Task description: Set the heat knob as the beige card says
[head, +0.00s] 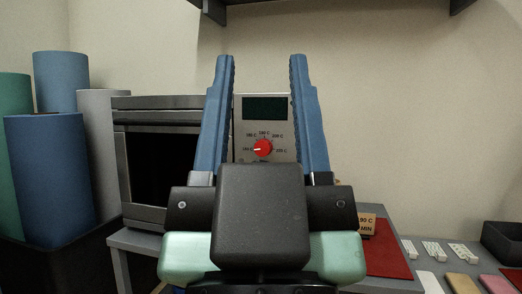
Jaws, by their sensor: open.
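The red heat knob (263,148) sits on the grey control panel (240,126) of the press oven, below a dark green display. Its white pointer is turned left, toward the leftmost label of the temperature dial; the small labels are hard to read. The beige card (368,226) stands at the lower right, partly hidden by my gripper; "90 C" and "MIN" show, with their left part covered. My gripper (262,60) has its two blue fingers spread wide on either side of the knob in the picture. It is open and holds nothing; whether it is near the panel is hard to tell.
The oven's dark door (160,165) is left of the panel. Blue, green and grey rolls (50,175) stand at the far left. A red mat (388,258), small white pieces (433,250) and a black tray (502,242) lie at right. A shelf hangs above.

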